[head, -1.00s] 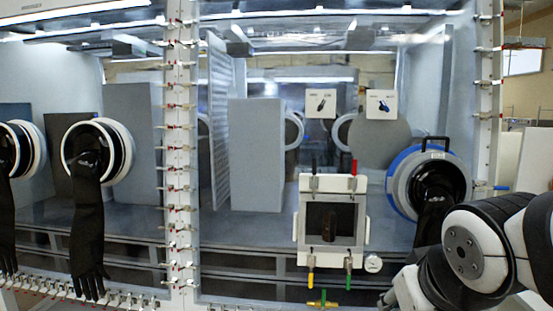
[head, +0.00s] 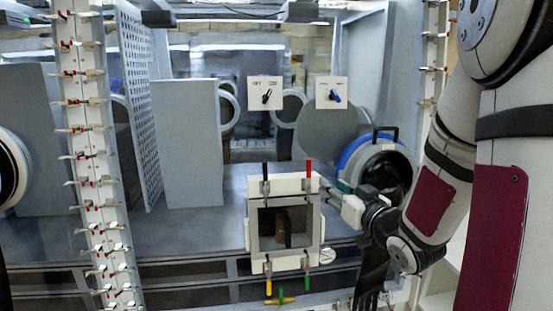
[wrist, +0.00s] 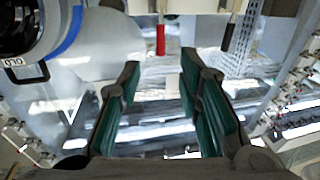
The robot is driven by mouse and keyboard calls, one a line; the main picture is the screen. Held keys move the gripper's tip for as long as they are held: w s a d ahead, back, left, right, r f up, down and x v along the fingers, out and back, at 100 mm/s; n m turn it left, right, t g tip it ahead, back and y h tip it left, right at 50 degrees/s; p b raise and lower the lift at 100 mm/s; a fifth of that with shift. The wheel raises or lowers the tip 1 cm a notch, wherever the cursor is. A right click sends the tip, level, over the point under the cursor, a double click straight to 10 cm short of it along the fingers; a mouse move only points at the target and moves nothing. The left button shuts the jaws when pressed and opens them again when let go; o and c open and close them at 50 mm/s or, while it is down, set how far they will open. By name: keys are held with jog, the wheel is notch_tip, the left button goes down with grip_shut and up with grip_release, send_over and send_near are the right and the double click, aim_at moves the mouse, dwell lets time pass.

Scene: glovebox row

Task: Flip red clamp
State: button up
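The red clamp (head: 309,171) stands handle up at the top right corner of the white box frame (head: 254,228) on the glovebox front. In the wrist view the red clamp (wrist: 160,38) points down from the white frame at the top. My gripper (head: 328,190) is close to the right of the box in the head view. In the wrist view my gripper (wrist: 158,64) has its two green-padded fingers apart with nothing between them. The red handle appears beyond the fingertips, in line with the gap and apart from them.
A black-handled clamp (head: 265,172) stands at the box's top left; yellow (head: 268,280) and green (head: 307,270) clamps are at the bottom. A blue-ringed round port (head: 352,160) with a black glove is just right. Two switch panels (head: 265,93) (head: 331,93) are above.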

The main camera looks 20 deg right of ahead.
aim_at(310, 168)
jog(key=w, duration=0.9)
jog(key=w+d, duration=0.1)
jog(key=w, duration=0.4)
jog(key=shift+d+r, duration=0.1)
jog(key=shift+r, duration=0.05)
grip_shut()
